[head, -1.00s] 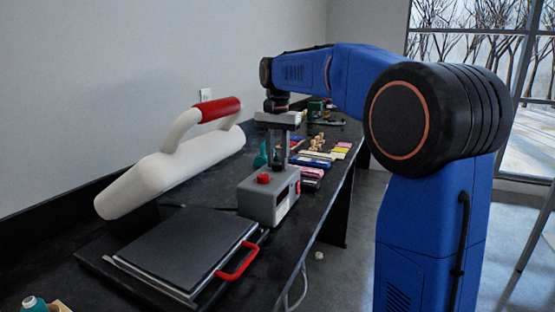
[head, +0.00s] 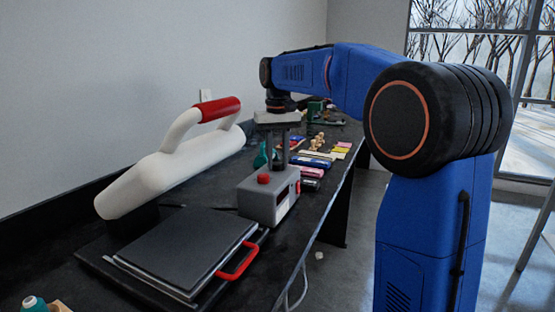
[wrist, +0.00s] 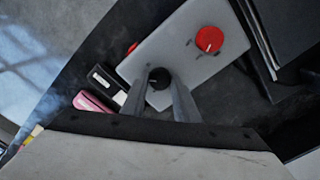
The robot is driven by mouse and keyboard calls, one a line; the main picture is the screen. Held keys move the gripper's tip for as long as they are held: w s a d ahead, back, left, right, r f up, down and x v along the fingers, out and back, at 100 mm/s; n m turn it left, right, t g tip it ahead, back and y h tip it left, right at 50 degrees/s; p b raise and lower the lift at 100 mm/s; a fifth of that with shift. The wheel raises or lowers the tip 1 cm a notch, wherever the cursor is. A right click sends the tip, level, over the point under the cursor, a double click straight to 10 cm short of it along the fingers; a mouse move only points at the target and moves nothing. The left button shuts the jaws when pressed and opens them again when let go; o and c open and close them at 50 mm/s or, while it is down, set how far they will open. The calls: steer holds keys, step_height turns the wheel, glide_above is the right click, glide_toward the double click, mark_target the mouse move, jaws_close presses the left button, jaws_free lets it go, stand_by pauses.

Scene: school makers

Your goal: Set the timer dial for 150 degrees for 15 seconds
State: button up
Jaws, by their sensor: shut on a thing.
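The grey control box (head: 262,205) stands on the dark bench beside the heat press. A red knob (wrist: 209,40) with a white mark sits on its top, and it also shows in the head view (head: 264,179). A smaller black dial (wrist: 159,78) with a light mark is on the same top face. My gripper (wrist: 160,84) points down over the box, its two fingers closed on either side of the black dial. In the head view my gripper (head: 277,164) hides that dial. No dial labels are readable.
The press's dark plate (head: 185,250) with a red front handle (head: 238,262) lies in front of the box. A white press arm with a red grip (head: 218,108) rises to the left. Small coloured items (head: 318,155) lie behind the box. The bench edge is to the right.

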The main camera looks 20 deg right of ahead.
mark_target(278, 164)
steer(key=shift+n, duration=1.7)
steer(key=o, duration=1.1)
steer(key=shift+c, duration=0.2)
step_height(278, 164, up, 18)
steer(key=shift+f, duration=0.25)
steer(key=shift+s, duration=0.1)
